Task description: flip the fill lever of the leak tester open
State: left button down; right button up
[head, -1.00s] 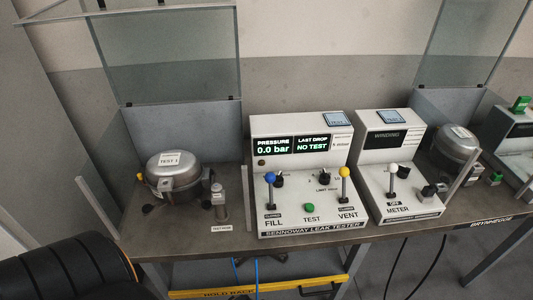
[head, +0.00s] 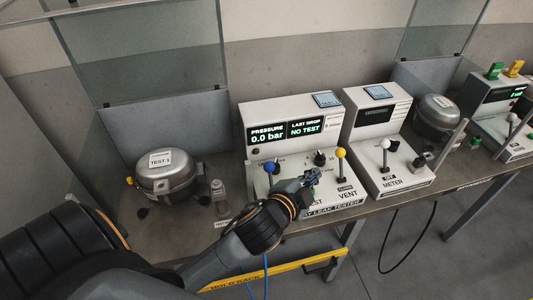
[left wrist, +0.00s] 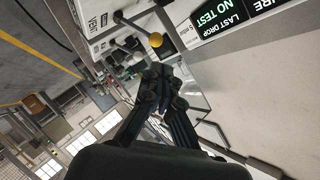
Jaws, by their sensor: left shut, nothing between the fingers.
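The leak tester (head: 340,194) is a white console on the bench. Its display reads 0.0 bar and NO TEST. The fill lever with a blue knob (head: 270,168) stands upright at its left; my arm hides the FILL label below it. The vent lever with a yellow knob (head: 340,153) stands at its right and also shows in the left wrist view (left wrist: 155,40). My left gripper (head: 313,178) is shut and empty over the panel between the two levers, nearer the yellow one. It also shows in the left wrist view (left wrist: 163,82). My right gripper is not in view.
A compressor (head: 166,178) stands left of the tester, with a small metal cylinder (head: 219,192) beside it. A winding meter (head: 376,126) with a white-knobbed lever stands to the right, and another compressor (head: 436,118) beyond it. A yellow rail (head: 235,283) runs below the bench.

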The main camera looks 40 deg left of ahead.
pick_arm(q)
jog(key=w+d+r+m+t+h, duration=0.2)
jog(key=r+m, duration=0.1)
jog(key=r, duration=0.2)
jog(key=w+d+r+m+t+h, duration=0.2)
jog(key=d+r+m, duration=0.1)
jog(key=r+m, duration=0.15)
jog(key=s+d+r+m+g+h, duration=0.1)
jog(key=d+r+m+g+h, duration=0.25)
jog(key=d+m+h, duration=0.5)
jog(key=s+d+r+m+g+h, duration=0.1)
jog(key=d+r+m+g+h, duration=0.3)
jog(key=m, duration=0.8)
jog(key=s+d+f+m+g+h, duration=0.25)
jog(key=m+g, duration=0.45)
jog(key=m, duration=0.5)
jog(key=w+a+f+m+g+y, duration=0.25)
jog(key=a+f+m+y, duration=0.55)
jog(key=a+f+y, duration=0.4)
jog(key=a+r+y, duration=0.1)
jog(key=a+y, duration=0.3)
jog(key=a, duration=0.8)
jog(key=w+a+r+m+g+y, duration=0.1)
jog(key=a+y, duration=0.3)
jog(key=a, duration=0.9)
jog(key=shift+w+r+m+y, duration=0.3)
jog(key=shift+r+y, duration=0.1)
jog(key=shift+r, duration=0.4)
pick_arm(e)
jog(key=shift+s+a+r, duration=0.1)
